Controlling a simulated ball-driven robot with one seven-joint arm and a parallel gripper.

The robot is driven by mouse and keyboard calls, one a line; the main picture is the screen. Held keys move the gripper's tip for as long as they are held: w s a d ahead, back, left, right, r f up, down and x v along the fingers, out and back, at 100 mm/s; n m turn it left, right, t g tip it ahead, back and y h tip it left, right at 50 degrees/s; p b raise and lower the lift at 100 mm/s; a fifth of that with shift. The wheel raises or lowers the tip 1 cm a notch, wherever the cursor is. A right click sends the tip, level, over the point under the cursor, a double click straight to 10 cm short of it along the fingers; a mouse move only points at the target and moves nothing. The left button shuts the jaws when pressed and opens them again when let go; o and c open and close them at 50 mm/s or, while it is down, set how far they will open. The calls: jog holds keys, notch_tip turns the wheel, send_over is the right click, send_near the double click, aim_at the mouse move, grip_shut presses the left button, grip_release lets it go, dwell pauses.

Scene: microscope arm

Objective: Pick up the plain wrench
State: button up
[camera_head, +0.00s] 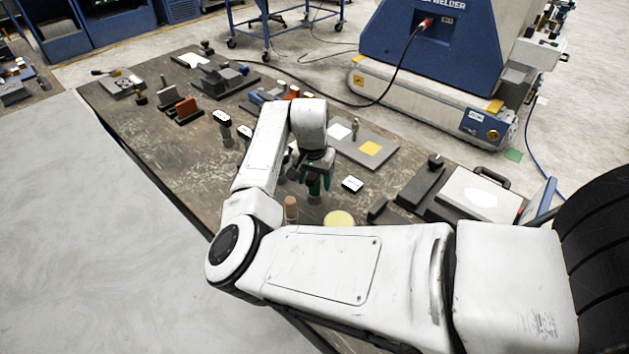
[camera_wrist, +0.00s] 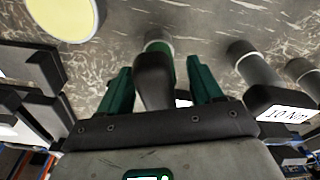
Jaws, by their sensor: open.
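In the wrist view, a dark tapered handle (camera_wrist: 154,82) with a green band and a grey round end stands between my fingers. No label shows on it; it looks like the plain wrench, but I cannot be sure. My gripper (camera_wrist: 157,66) has green fingers, spread open on both sides of this handle. I cannot tell whether they touch it. In the head view, my gripper (camera_head: 316,184) is low over the table, and my wrist hides most of what is beneath it.
A tool labelled 10 Nm (camera_wrist: 284,106) stands right of my fingers in the wrist view. On the worn table (camera_head: 180,150), a pale yellow disc (camera_head: 339,218) and a wooden-topped peg (camera_head: 291,208) are near my gripper. A grey case (camera_head: 470,196) lies to the right.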

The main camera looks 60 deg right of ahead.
jog(key=shift+r, duration=0.1)
grip_shut()
dwell(0.5)
